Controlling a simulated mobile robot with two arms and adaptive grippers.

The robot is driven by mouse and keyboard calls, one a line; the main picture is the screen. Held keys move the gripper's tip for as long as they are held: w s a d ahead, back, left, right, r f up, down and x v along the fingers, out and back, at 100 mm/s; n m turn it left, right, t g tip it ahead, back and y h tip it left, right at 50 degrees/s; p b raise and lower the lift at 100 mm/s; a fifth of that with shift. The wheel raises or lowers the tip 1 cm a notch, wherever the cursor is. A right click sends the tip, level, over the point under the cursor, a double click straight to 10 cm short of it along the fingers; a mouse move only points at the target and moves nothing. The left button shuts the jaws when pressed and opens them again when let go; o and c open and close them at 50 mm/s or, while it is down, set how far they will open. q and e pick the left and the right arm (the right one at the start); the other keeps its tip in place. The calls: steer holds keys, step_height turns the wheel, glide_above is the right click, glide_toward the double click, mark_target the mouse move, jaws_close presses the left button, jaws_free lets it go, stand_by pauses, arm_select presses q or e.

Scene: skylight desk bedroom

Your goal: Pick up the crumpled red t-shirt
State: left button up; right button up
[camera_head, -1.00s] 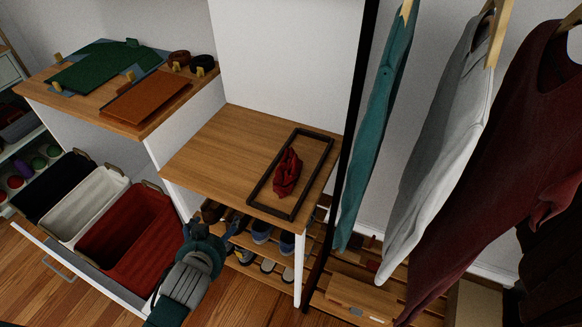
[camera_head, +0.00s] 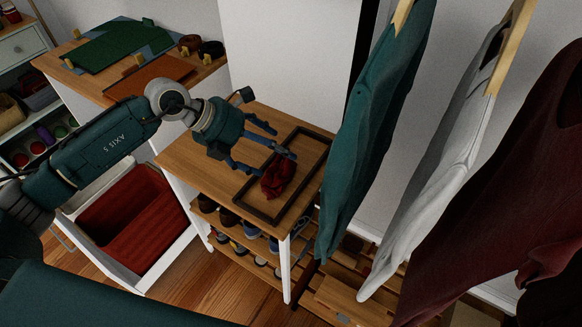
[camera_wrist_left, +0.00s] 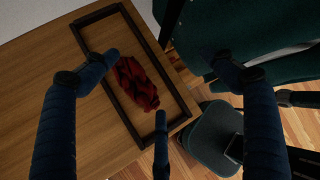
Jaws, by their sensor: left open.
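The crumpled red t-shirt (camera_head: 277,178) lies inside a dark rectangular frame (camera_head: 316,163) on the wooden table top. My left gripper (camera_head: 265,150) reaches in from the left over the table, its blue fingers spread just above and beside the shirt. In the left wrist view, the shirt (camera_wrist_left: 137,83) lies beyond the open fingers, with nothing between them; one fingertip overlaps the frame (camera_wrist_left: 96,17) in the picture. I cannot tell whether any finger touches the cloth. My right gripper is not in view.
A teal garment (camera_head: 375,130), a white one (camera_head: 430,170) and a dark red one (camera_head: 510,190) hang close at the right. Shoes (camera_head: 228,217) stand on slatted shelves below the table. An open drawer with a red bin (camera_head: 133,222) is at left. The table's left part (camera_head: 185,157) is bare.

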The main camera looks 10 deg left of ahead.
arm_select(q)
steer(key=y, duration=0.2)
glide_toward(279, 172)
steer(key=shift+w+d+f+p, duration=0.25)
steer(key=shift+w+f+p, duration=0.25)
steer(key=shift+w+f, duration=0.65)
steer(key=shift+w+d+f+p, duration=0.25)
steer(key=shift+w+f+p, duration=0.3)
steer(key=shift+f, duration=1)
steer(key=shift+w+d+f+p, duration=0.25)
steer(key=shift+w+f+p, duration=0.15)
steer(key=shift+w+f, duration=0.8)
steer(key=shift+s+f, duration=0.1)
steer(key=shift+s, duration=0.15)
steer(key=c, duration=1.4)
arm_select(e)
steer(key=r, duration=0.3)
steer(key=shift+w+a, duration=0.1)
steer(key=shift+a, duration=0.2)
